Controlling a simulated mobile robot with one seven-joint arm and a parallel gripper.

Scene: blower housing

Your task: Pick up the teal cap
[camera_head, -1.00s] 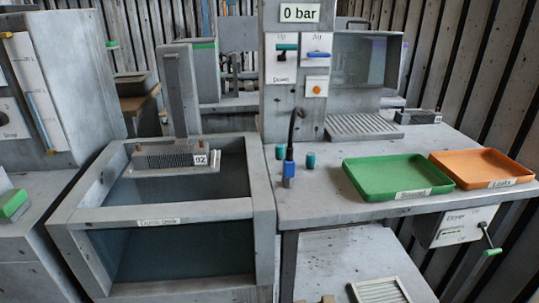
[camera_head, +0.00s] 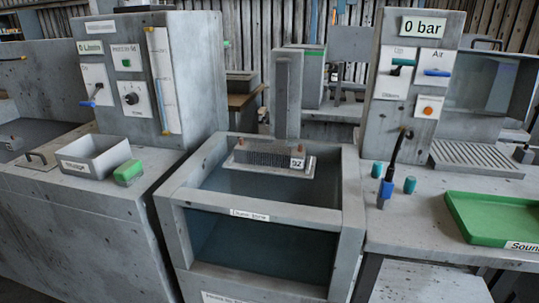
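Two small teal caps stand on the grey bench at the right. One teal cap (camera_head: 378,169) is behind and left of a blue connector (camera_head: 386,189) on a black hose. The other teal cap (camera_head: 409,185) is just right of that connector. Both look upright and apart from it. My gripper is not in view.
A water tank (camera_head: 265,214) with a finned part (camera_head: 268,158) hung over it stands left of the caps. A green tray (camera_head: 500,222) lies to their right. A panel reading 0 bar (camera_head: 422,27) rises behind them. A grey bin (camera_head: 96,156) and green block (camera_head: 128,171) sit at left.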

